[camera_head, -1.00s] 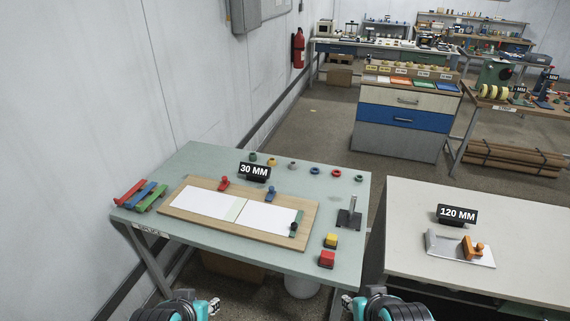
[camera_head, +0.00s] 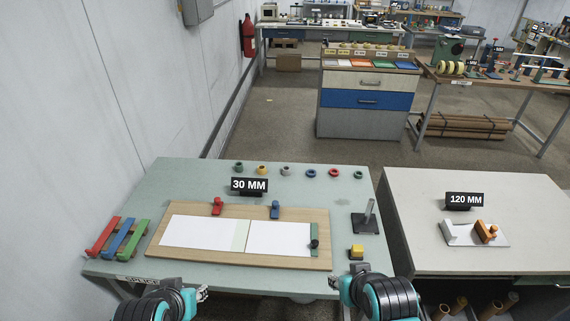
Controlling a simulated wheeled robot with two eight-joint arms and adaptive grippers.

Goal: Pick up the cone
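I cannot make out a clear cone in the head view. On the green-grey table (camera_head: 195,172) lies a wooden board (camera_head: 318,215) with white sheets (camera_head: 200,231) on it. Small coloured rings (camera_head: 310,173) sit in a row along the table's back edge, too small to tell their exact shape. My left gripper (camera_head: 202,293) is at the table's front edge, left of centre, with nothing visible in it. My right gripper (camera_head: 335,283) is near the front edge, right of centre. The fingertips are too small to tell whether either is open.
Red, blue and green bars (camera_head: 127,238) lie at the table's left. A second table (camera_head: 500,191) stands beyond a narrow gap. A wall (camera_head: 60,120) bounds the left.

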